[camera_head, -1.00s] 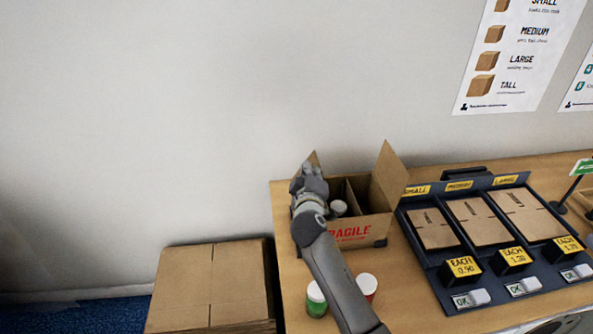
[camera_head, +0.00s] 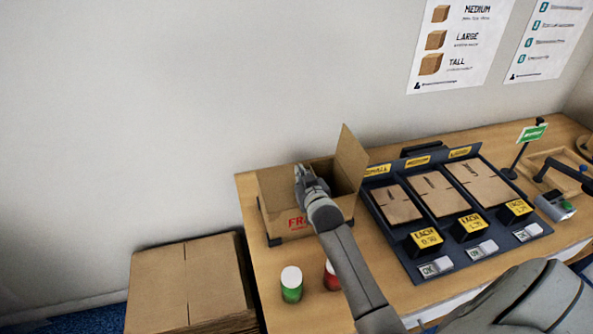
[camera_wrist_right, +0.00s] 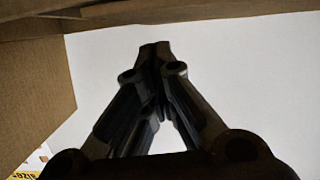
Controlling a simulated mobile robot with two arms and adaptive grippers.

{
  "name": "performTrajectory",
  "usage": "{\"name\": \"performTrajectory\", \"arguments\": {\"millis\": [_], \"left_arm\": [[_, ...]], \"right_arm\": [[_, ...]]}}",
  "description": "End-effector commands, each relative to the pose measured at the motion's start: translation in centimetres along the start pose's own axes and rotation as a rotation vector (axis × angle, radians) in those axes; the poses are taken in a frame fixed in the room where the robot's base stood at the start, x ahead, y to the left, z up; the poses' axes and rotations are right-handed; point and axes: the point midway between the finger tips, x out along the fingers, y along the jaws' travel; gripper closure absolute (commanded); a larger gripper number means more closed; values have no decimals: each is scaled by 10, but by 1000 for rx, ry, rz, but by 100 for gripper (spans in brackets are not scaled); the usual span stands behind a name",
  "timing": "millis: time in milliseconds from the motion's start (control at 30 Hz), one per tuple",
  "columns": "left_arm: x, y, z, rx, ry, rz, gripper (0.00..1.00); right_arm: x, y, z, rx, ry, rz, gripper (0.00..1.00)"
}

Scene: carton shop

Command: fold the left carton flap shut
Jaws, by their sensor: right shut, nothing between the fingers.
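The open brown carton (camera_head: 278,222) with red print on its front stands on the wooden counter. Its right flap (camera_head: 352,158) stands upright. The left flap (camera_head: 277,188) no longer stands up; it appears to lie inward over the left part of the opening, its far edge partly hidden by my gripper. My right gripper (camera_head: 302,172) is over the opening, beside or on that flap; I cannot tell whether it touches. In the right wrist view its fingers (camera_wrist_right: 155,50) are shut and empty, with cardboard (camera_wrist_right: 40,95) at the left and top. My left gripper is not in view.
A green jar (camera_head: 291,284) and a red jar (camera_head: 330,275) stand in front of the carton. A dark display rack (camera_head: 397,237) with flat cartons is close on the right. Stacked cardboard (camera_head: 188,285) lies left of the counter. The wall is behind.

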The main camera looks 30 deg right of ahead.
Motion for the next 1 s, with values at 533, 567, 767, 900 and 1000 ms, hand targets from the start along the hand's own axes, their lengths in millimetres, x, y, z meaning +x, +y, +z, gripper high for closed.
{"name": "performTrajectory", "arguments": {"millis": [533, 567, 767, 900, 1000], "left_arm": [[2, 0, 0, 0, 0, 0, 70], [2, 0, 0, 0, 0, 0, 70], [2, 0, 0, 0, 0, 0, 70], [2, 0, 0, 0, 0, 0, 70], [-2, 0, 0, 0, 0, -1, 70]], "right_arm": [[4, 4, 16, -3, 1, 0, 100], [4, 4, 16, -3, 1, 0, 100], [4, 4, 16, -3, 0, 0, 100], [4, 4, 15, -3, 0, 0, 100], [4, 4, 10, -4, 1, 0, 100]]}}
